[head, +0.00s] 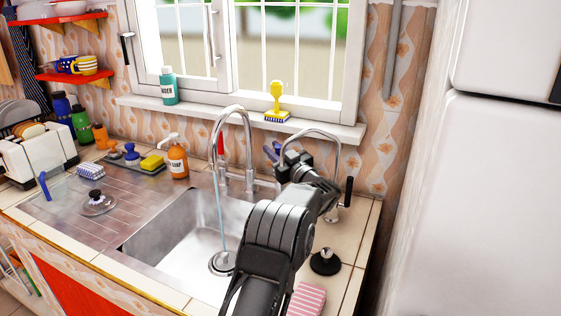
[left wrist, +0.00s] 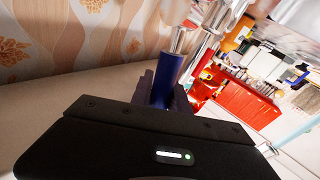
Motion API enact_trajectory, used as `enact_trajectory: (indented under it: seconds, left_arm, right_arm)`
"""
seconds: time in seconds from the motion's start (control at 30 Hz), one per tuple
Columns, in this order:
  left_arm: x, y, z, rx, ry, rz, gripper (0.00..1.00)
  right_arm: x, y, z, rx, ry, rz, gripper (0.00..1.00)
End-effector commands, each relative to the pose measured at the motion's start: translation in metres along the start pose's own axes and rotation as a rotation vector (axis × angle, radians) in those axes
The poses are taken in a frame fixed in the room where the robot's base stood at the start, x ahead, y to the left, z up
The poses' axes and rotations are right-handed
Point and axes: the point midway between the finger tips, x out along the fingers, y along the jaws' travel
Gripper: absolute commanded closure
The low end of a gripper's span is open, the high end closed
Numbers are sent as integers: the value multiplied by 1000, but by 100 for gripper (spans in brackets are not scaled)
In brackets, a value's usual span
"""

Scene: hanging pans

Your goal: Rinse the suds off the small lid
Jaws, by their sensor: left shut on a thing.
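A small glass lid (head: 97,203) with a dark knob lies on the ribbed metal drainboard, left of the sink basin (head: 180,245). I cannot make out suds on it. A thin water stream runs from the tall tap (head: 233,112) into the basin. It lands at a round metal piece (head: 222,263); I cannot tell whether this is the drain. My left gripper (head: 279,156) is behind the basin, right of the tap, shut on the blue tap lever (head: 269,153). The lever also shows between the fingers in the left wrist view (left wrist: 168,80). My right gripper is out of view.
A red tap lever (head: 221,146) stands left of the tap. A second thin tap (head: 335,150) rises beside my gripper. A soap bottle (head: 177,158) and sponges stand behind the drainboard. A black plunger-like knob (head: 325,262) and a pink striped sponge (head: 307,300) lie at right.

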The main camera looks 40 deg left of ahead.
Motion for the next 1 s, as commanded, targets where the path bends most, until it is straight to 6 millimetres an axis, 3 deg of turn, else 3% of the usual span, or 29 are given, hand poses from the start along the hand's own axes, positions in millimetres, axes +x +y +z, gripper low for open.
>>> enact_trajectory:
  seconds: [0.03, 0.13, 0.5, 0.53, 0.6, 0.8, 1.0]
  left_arm:
    - [-2, 0, 7, -21, 13, 4, 100]
    - [-2, 0, 5, -58, 37, 3, 100]
    - [-2, 0, 1, -79, 48, 3, 100]
    - [-2, 0, 1, -79, 48, 3, 78]
    - [-2, 0, 1, -79, 48, 3, 72]
    - [-2, 0, 1, -78, 49, 3, 58]
    - [-2, 0, 0, -78, 50, 3, 58]
  right_arm:
    - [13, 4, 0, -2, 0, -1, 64]
    - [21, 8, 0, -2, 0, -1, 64]
    - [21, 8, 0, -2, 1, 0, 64]
    - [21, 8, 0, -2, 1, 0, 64]
    - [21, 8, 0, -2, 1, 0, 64]
    - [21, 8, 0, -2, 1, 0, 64]
    - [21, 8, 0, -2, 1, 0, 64]
